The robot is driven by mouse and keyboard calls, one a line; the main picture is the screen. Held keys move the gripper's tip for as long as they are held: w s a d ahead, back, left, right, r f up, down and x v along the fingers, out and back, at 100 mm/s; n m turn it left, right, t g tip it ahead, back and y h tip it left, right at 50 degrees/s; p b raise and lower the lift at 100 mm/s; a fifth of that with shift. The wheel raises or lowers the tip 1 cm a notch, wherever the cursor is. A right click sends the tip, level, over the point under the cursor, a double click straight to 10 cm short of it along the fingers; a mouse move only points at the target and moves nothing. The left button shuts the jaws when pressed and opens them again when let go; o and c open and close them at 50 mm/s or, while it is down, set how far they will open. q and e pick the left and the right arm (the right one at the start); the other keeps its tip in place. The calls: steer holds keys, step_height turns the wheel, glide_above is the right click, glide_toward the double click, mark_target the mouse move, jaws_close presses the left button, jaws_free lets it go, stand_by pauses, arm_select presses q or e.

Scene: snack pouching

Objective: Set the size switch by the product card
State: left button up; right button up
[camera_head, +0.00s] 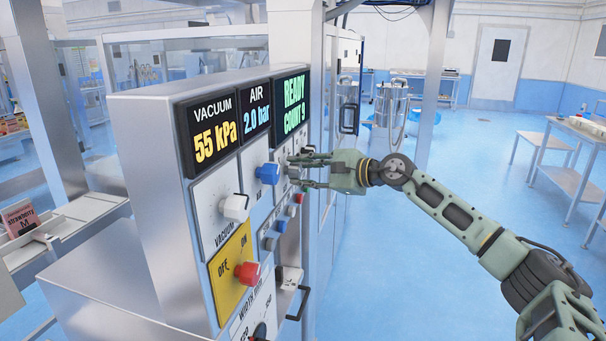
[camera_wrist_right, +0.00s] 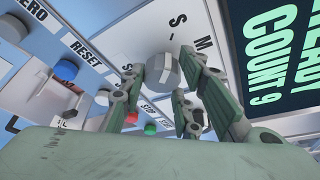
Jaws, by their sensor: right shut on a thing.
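The size switch is a round grey knob (camera_wrist_right: 160,72) with a white pointer line, on a light plate (camera_wrist_right: 135,40) lettered S and M in the right wrist view. Any other letter is hidden, and I cannot tell which mark the pointer meets. My right gripper (camera_head: 297,171) reaches the panel from the right; its fingers (camera_wrist_right: 165,95) are closed around the knob. In the head view the knob is mostly hidden by the fingers. The product card (camera_head: 18,218), reddish and reading strawberry and M, stands in a holder at the far left. My left gripper is not in view.
Around the switch are a blue knob (camera_head: 268,173), a white vacuum knob (camera_head: 235,208), a red knob (camera_head: 248,273) on a yellow plate, and small buttons (camera_head: 282,225). The display (camera_head: 292,105) reads READY, COUNT 9. Blue floor (camera_head: 400,290) lies open right of the machine.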

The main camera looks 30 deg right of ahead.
steer(key=shift+f, duration=0.25)
steer(key=c, duration=0.3)
